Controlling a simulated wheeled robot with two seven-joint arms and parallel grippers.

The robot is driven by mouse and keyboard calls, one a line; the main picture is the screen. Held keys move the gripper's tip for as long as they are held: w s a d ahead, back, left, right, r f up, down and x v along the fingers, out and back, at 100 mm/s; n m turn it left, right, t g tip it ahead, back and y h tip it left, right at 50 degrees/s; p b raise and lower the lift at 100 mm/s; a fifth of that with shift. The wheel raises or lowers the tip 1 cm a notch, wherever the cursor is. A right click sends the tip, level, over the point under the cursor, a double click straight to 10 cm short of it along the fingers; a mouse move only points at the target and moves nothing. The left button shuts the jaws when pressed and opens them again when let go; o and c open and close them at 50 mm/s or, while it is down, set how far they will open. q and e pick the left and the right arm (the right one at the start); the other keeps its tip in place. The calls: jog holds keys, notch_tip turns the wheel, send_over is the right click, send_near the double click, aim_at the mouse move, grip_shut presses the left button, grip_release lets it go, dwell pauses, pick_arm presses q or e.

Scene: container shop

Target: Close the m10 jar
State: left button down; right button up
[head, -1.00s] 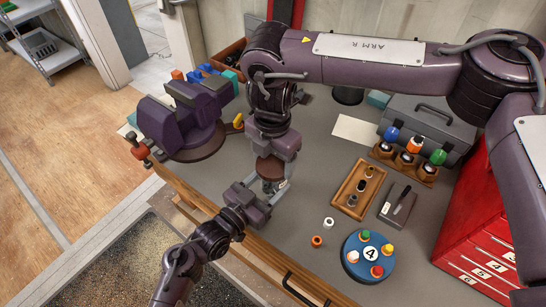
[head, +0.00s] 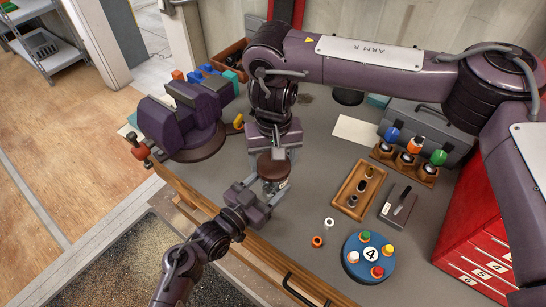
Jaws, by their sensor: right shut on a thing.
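My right gripper (head: 275,155) comes down from above and is shut on a round brown lid (head: 270,168). The lid sits over the jar (head: 271,186), which is small, pale and mostly hidden. From this angle I cannot tell whether lid and jar are fully seated together. My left gripper (head: 271,190) reaches in from the lower left, at the jar just below the lid. Its fingers are beside the jar, but I cannot make out whether they grip it. No m10 label is readable.
A purple vise (head: 175,120) stands left of the grippers. To the right are a wooden tray (head: 341,202), a blue round stand marked 4 (head: 351,268), a white ring (head: 329,223) and an orange ring (head: 317,241). A red drawer cabinet (head: 470,225) stands far right.

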pick_arm(q)
jog(key=shift+f, duration=0.1)
pick_arm(e)
jog(key=m, duration=0.3)
jog(key=o, duration=0.9)
jog(key=shift+o, duration=0.2)
jog(key=shift+r, duration=2.25)
